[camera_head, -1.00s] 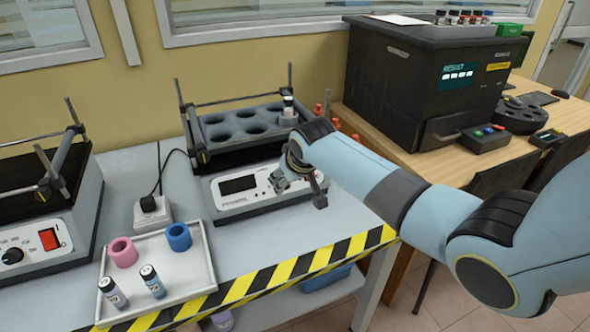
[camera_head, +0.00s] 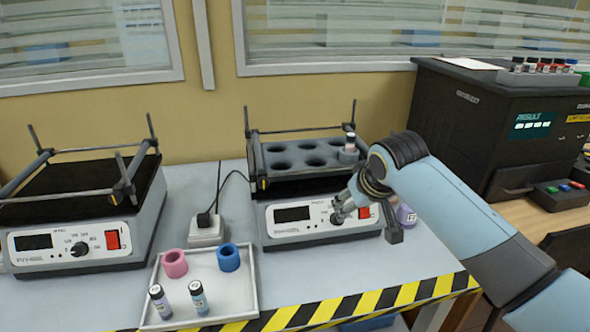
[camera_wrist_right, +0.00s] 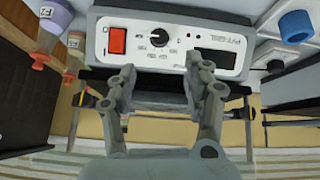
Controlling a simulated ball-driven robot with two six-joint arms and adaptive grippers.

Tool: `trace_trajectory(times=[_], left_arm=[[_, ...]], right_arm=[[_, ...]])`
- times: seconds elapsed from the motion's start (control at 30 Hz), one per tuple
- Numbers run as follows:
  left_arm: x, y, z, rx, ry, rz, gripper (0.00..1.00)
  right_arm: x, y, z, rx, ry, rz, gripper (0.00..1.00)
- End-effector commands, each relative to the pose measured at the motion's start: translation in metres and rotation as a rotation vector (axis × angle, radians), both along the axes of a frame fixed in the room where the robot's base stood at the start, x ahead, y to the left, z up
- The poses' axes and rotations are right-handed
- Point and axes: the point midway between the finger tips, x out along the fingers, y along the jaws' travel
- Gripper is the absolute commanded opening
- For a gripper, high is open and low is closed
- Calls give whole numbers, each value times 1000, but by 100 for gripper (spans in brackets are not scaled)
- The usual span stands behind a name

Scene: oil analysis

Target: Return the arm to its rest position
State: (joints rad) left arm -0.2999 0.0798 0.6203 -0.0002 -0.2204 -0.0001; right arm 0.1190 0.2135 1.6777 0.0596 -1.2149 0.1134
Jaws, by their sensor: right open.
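My right arm comes in from the right in the head view. Its gripper (camera_head: 367,221) hangs in front of the right-hand shaker's control panel (camera_head: 293,231), over the knob and red switch. In the right wrist view the gripper (camera_wrist_right: 162,76) is open, with nothing between its fingers. The panel (camera_wrist_right: 178,40) shows upside down beyond the fingertips. I cannot tell whether the fingers touch it. My left gripper is in neither view.
A white tray (camera_head: 246,295) holds a pink ring (camera_head: 173,264), a blue ring (camera_head: 228,258) and two vials. A capped vial (camera_head: 350,146) stands in the shaker's rack (camera_head: 270,184). A second shaker (camera_head: 152,226) stands left. A black analyser (camera_head: 468,120) stands right. A purple-labelled bottle (camera_head: 406,217) stands beside my gripper.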

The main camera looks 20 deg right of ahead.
Motion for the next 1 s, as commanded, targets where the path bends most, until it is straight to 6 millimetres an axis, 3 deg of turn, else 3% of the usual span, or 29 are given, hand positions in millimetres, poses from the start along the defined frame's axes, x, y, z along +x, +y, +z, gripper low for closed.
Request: trace_trajectory(times=[0.13, 0.2, 0.27, 0.37, 0.5, 0.6, 0.8, 1.0], left_arm=[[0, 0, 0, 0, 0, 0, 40], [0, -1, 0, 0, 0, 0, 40], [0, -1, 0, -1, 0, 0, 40], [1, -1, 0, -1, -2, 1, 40], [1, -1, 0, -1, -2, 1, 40], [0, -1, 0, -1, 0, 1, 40], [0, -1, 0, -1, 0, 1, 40], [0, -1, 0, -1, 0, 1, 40]], right_arm=[[-3, 1, -1, 0, 3, 2, 51], [-16, 6, -4, 0, 17, 10, 51], [-38, 14, -8, -1, 39, 24, 51], [-88, 29, -11, -5, 87, 56, 51], [-152, 46, -6, -8, 148, 91, 51], [-188, 54, 0, -7, 180, 107, 51], [-245, 65, 17, -5, 235, 131, 51], [-288, 71, 35, -2, 277, 145, 51]])
